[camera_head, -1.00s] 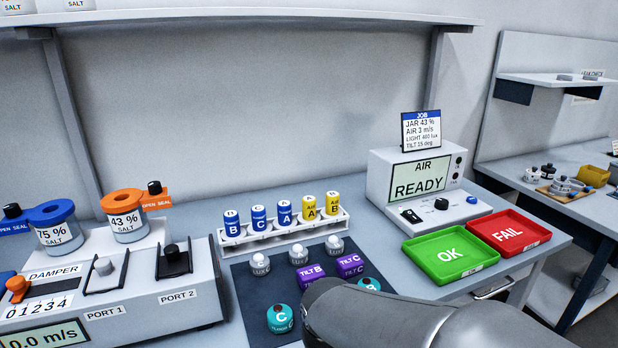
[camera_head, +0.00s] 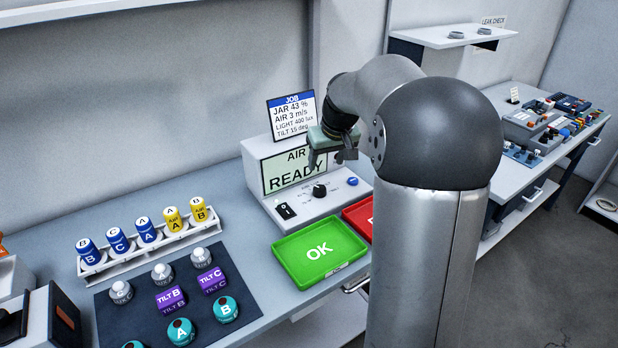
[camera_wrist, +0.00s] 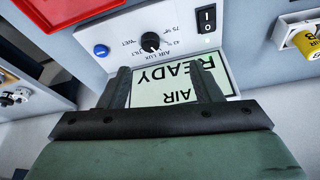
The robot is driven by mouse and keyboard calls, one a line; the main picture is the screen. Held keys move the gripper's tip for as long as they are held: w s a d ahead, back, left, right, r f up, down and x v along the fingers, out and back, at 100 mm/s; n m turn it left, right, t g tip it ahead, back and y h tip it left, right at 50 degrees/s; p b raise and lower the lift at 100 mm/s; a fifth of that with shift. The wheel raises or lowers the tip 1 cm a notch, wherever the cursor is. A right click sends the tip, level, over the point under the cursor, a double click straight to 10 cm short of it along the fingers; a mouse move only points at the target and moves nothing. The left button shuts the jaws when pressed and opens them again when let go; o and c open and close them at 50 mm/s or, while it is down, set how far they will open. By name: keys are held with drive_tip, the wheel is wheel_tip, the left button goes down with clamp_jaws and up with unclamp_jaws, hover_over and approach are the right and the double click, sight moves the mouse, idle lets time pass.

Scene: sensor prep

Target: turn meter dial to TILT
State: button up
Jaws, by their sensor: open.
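The meter (camera_head: 262,200) is a light grey box whose screen (camera_head: 290,172) reads AIR and READY. Its black dial (camera_head: 320,190) sits on the sloped front panel, and it also shows in the wrist view (camera_wrist: 151,42), upside down. Labels around it include AIR, LUX and WET; the pointer looks set near AIR, but the marks are small. My gripper (camera_head: 330,160) is open and empty, in front of the screen and above the dial. In the wrist view its two dark fingers (camera_wrist: 160,78) lie apart across the screen, with the dial beyond their tips.
A black rocker switch (camera_head: 285,211) and a blue button (camera_head: 352,181) flank the dial. A green OK tray (camera_head: 279,253) and a red FAIL tray (camera_head: 356,214) stand in front. A job card (camera_head: 291,116) stands on the meter. A rack (camera_head: 120,267) of vials and a dark mat (camera_head: 118,304) lie left.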

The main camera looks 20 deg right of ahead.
drive_tip(key=w+d, duration=0.2)
drive_tip(key=p, duration=0.3)
approach(320, 188)
drive_tip(key=shift+t, duration=0.3)
drive_tip(key=x, duration=0.8)
drive_tip(key=shift+f, duration=0.35)
drive_tip(key=shift+b, duration=0.3)
drive_tip(key=c, duration=1)
